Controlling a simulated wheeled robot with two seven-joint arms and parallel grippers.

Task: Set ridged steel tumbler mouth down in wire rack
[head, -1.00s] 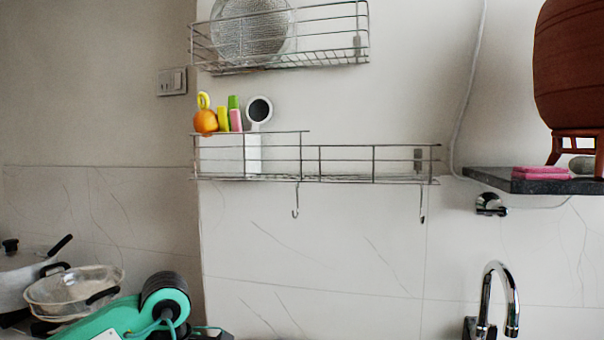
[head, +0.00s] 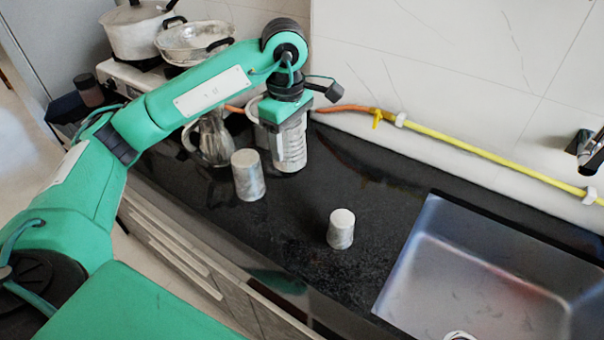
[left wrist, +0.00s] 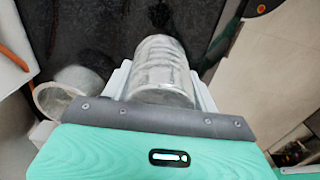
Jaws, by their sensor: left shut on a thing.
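The ridged steel tumbler (head: 291,148) is at the back of the dark counter, below my left gripper (head: 283,130). In the left wrist view the ridged tumbler (left wrist: 162,68) sits between the two pale fingers of my left gripper (left wrist: 160,82), which is shut on it. I cannot tell whether its base touches the counter or is just above it. The wire rack is out of view now. My right gripper is not in view.
Two other steel tumblers (head: 248,175) (head: 341,229) stand on the black counter (head: 300,215). A metal jug (head: 213,140) is left of my gripper. A sink (head: 470,265) lies right. A yellow hose (head: 480,152) runs along the wall. Pots (head: 138,32) are at the back left.

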